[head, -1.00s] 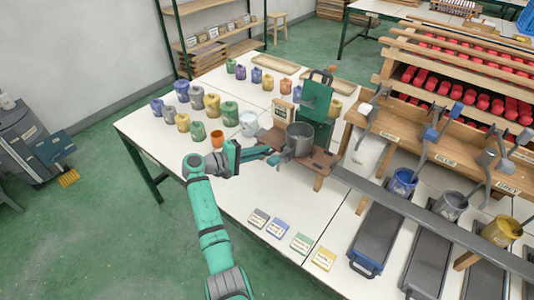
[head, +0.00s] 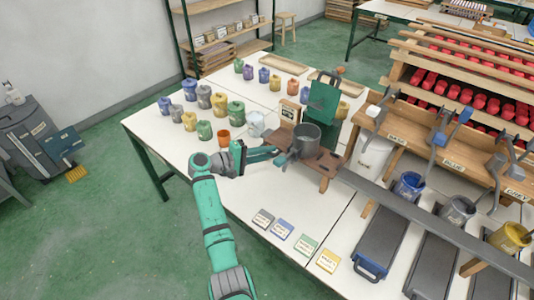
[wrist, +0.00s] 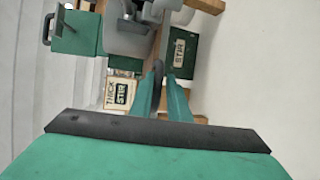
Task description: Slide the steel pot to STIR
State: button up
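The steel pot (head: 306,138) stands upright on a small brown wooden stand (head: 328,164) on the white table. My gripper (head: 282,157) reaches in from the left at the pot's near left side. In the wrist view, the teal fingers of my gripper (wrist: 160,88) come close together around the pot's dark curved handle, and look shut on it. Part of the grey pot (wrist: 128,38) shows at the top of that view. A STIR label (wrist: 179,48) is on a green block right of the fingers. A second card reading THICK STIR (wrist: 119,92) is on the left.
A green upright box (head: 323,100) stands right behind the pot. An orange cup (head: 224,137) and several coloured jars (head: 236,112) stand to the left. A long grey rail (head: 400,208) runs right from the stand. Colour cards (head: 306,244) lie in front on the table.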

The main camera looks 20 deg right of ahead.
jog(key=shift+w+d+r, duration=0.15)
jog(key=shift+w+r, duration=0.1)
jog(key=shift+r, duration=0.25)
jog(key=f+v, duration=0.1)
jog(key=v, duration=0.9)
jog(key=shift+s+a, duration=0.25)
jog(key=shift+a, duration=0.25)
jog(key=shift+w, duration=0.1)
